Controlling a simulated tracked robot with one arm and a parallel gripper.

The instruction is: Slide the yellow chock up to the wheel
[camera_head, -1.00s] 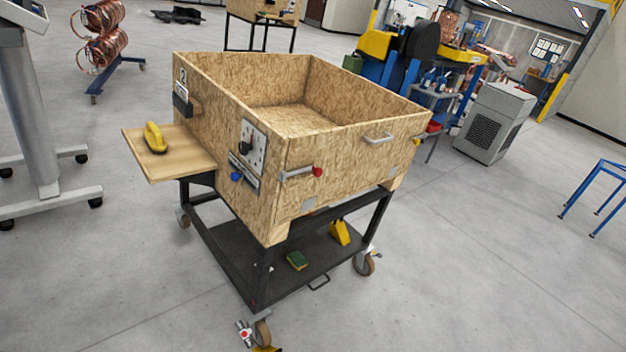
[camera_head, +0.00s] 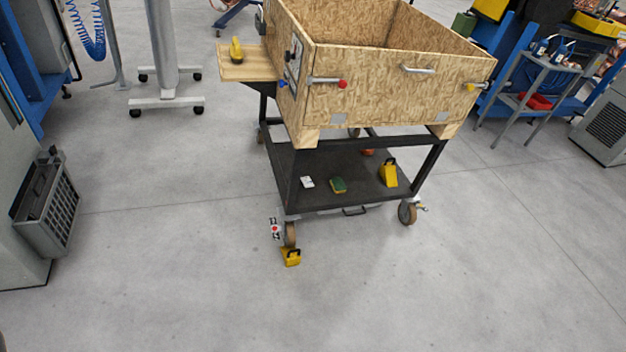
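A yellow chock (camera_head: 291,257) with a dark handle lies on the floor just in front of the cart's front left wheel (camera_head: 290,234). From here I cannot tell whether it touches the wheel. A second yellow chock-like wedge (camera_head: 389,174) with a black handle sits on the cart's lower shelf. The front right caster wheel (camera_head: 407,212) has nothing yellow beside it. My gripper is not in view.
The cart carries a large chipboard box (camera_head: 390,85) with a side board (camera_head: 249,66) jutting left. A grey cabinet (camera_head: 48,205) stands at left. The floor in front (camera_head: 330,310) is clear.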

